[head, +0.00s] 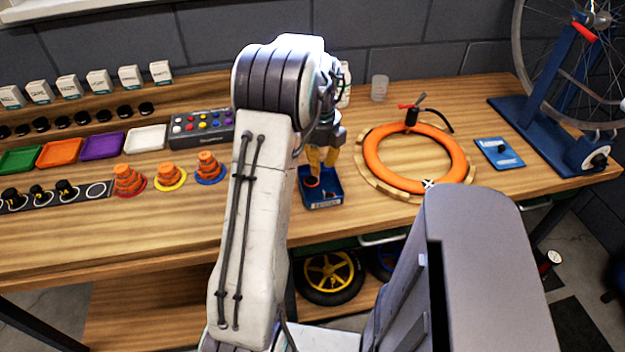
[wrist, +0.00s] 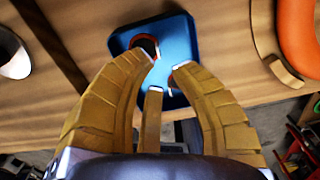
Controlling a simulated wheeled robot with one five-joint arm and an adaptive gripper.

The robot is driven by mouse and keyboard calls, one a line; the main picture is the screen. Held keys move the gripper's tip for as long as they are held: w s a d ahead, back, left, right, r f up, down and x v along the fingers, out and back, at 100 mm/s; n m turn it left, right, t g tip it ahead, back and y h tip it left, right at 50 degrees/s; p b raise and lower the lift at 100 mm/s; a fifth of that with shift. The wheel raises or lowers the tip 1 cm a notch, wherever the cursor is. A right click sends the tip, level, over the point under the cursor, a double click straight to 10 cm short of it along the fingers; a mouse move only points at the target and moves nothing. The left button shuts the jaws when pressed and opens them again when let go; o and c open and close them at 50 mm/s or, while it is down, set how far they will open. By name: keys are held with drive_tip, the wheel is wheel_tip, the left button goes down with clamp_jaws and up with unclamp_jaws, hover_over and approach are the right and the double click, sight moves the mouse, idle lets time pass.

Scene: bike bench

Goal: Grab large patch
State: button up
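A blue tray (head: 328,200) sits near the bench's front edge, below my gripper (head: 320,166). In the head view an orange-rimmed round patch (head: 312,182) shows in its left part. The wrist view shows the blue tray (wrist: 180,38) beneath the yellow fingers of my gripper (wrist: 168,60). A dark round patch with a red-orange rim (wrist: 144,43) lies by the left fingertip. Part of another red-edged piece shows by the right fingertip. The fingers are apart with nothing visible held between them. They partly hide the patches, so contact cannot be told.
An orange inner tube (head: 415,158) on a wooden ring stand lies right of the tray. Stacked orange cones (head: 208,167) stand to the left. A control box with coloured buttons (head: 202,128) is behind them. A blue wheel stand (head: 540,130) is far right.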

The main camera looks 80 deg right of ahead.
sight(318, 181)
drive_tip(key=shift+w+f, duration=0.15)
drive_tip(key=shift+f, duration=2.3)
drive_tip(key=shift+o, duration=0.4)
clamp_jaws()
